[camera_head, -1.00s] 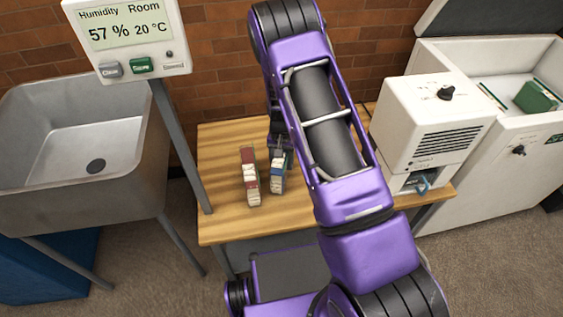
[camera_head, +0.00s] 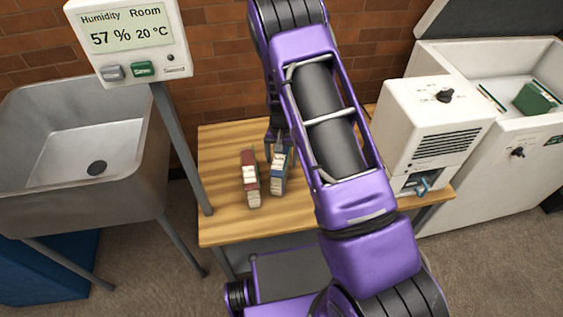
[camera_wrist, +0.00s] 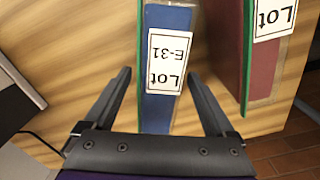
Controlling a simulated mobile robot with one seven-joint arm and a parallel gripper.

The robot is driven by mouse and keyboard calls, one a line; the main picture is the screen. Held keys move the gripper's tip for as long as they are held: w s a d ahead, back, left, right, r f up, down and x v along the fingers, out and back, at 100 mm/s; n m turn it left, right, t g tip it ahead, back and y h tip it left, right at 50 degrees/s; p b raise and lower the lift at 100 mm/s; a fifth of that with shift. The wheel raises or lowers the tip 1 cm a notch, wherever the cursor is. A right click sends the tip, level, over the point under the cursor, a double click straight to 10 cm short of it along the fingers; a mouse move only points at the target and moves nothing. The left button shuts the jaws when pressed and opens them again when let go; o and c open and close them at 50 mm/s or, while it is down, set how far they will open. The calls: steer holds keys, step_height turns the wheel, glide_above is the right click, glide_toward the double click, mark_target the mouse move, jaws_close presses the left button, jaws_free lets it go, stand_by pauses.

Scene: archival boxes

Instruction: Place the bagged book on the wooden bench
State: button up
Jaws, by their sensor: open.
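The wooden bench (camera_head: 222,220) stands against the brick wall. A blue book (camera_head: 279,183) and a red book (camera_head: 250,184) stand upright side by side on it, with a narrow gap between them. My gripper (camera_head: 278,150) is open at the far end of the blue book. In the wrist view, its fingers (camera_wrist: 158,75) are spread on either side of the blue book (camera_wrist: 160,115), which bears the label "Lot E-31" and has a green edge. The red book (camera_wrist: 265,75) is right of the right finger. I cannot clearly make out a bag on either book.
A white machine (camera_head: 430,125) stands on the bench's right end. Right of it is an open white chest (camera_head: 540,160) with a green item (camera_head: 536,98) inside. A steel sink (camera_head: 80,185) and a humidity display (camera_head: 128,45) are at left. The bench's left side is clear.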

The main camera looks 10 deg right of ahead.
step_height(320, 180, up, 9)
steer(key=shift+r+p, duration=0.2)
steer(key=shift+p, duration=0.35)
